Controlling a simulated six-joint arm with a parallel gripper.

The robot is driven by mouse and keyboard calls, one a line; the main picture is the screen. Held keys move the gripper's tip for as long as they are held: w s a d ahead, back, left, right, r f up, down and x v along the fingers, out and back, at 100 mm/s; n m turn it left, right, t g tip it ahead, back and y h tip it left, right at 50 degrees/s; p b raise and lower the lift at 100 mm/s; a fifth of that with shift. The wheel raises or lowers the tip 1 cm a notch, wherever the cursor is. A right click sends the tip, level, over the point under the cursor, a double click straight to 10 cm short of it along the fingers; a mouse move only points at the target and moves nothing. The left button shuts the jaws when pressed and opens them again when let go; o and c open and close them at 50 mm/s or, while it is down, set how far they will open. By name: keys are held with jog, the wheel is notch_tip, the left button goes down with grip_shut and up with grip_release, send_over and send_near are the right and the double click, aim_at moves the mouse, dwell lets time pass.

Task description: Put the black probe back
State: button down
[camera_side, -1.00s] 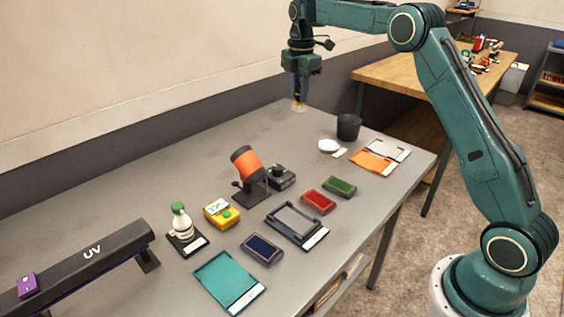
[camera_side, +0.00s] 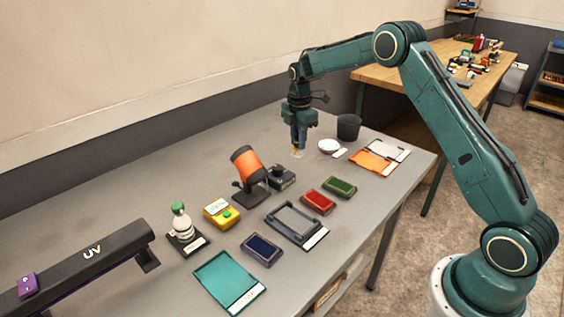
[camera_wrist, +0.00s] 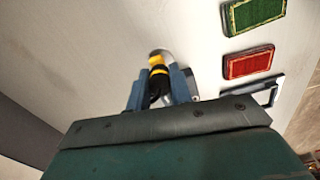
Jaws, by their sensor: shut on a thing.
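My gripper (camera_side: 299,148) points down over the grey bench, left of the white round dish and behind the small black device. In the wrist view its blue fingers (camera_wrist: 160,90) are shut on a black piece with a yellow band (camera_wrist: 158,72), which I take to be the black probe. A pale, clear-looking tip shows at its end. In the side view only a small yellow and pale bit shows below the fingers. The fingers hide most of it, and I cannot tell whether it touches the bench. A small black device (camera_side: 282,178) stands beside the orange cylinder on its stand (camera_side: 247,165).
A black cup (camera_side: 348,127) and white dish (camera_side: 328,146) stand to the right. Green (camera_side: 340,187), red (camera_side: 318,202) and dark blue (camera_side: 262,250) pads, a grey frame (camera_side: 295,224) and a yellow box (camera_side: 221,214) lie nearer. The bench's back left is clear.

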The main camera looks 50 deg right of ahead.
aim_at(298, 154)
jog(key=shift+f, duration=2.4)
jog(key=shift+f, duration=0.1)
jog(key=c, duration=1.3)
grip_release()
jog(key=shift+o, duration=0.2)
notch_tip(298, 154, up, 11)
jog(key=shift+f, duration=0.1)
jog(key=shift+r, duration=0.7)
